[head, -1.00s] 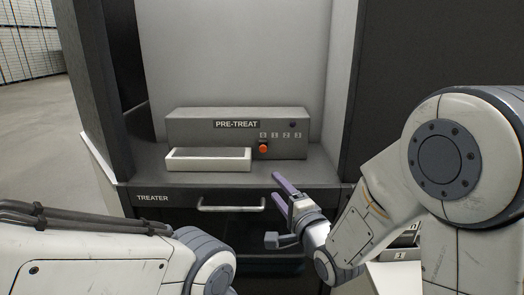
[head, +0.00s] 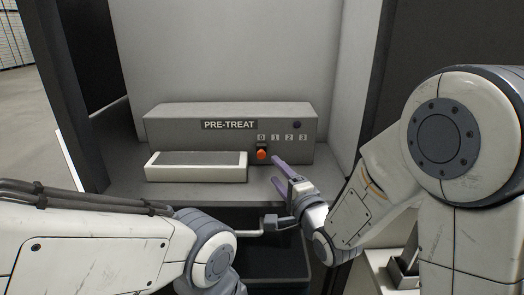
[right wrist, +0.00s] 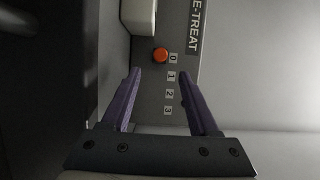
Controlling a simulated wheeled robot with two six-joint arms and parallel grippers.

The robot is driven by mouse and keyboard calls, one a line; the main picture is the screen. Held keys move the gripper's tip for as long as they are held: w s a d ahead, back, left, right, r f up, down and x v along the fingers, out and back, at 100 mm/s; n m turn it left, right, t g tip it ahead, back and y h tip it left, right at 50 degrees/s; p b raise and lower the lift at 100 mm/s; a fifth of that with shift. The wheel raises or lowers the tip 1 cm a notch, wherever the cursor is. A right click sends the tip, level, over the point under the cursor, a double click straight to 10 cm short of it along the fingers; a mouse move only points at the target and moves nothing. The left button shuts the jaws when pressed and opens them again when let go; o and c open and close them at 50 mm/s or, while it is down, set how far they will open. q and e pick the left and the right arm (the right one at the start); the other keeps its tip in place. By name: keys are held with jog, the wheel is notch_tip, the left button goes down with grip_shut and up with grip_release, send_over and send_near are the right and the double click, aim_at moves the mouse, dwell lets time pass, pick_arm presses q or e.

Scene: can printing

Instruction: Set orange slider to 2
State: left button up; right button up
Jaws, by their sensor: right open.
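The orange slider (head: 262,154) is a round knob on the front of the grey PRE-TREAT unit (head: 168,131). It sits below the 0 of the scale 0 to 3 (head: 282,138). In the right wrist view the orange slider (right wrist: 160,55) is beside the 0 mark, ahead of and between the purple fingers. My right gripper (head: 284,173) is open and empty, a little below and to the right of the slider, apart from it. It also shows in the right wrist view (right wrist: 157,84).
A white tray (head: 154,170) with a grey top stands left of the slider. A dark round button (head: 297,125) is above the 3. Grey walls enclose the unit.

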aim_at(262, 156)
jog(key=p+x, duration=0.2)
jog(key=x, duration=0.8)
jog(key=shift+w+a+p, duration=0.15)
jog(key=shift+p, duration=0.15)
grip_shut()
dwell(1.0)
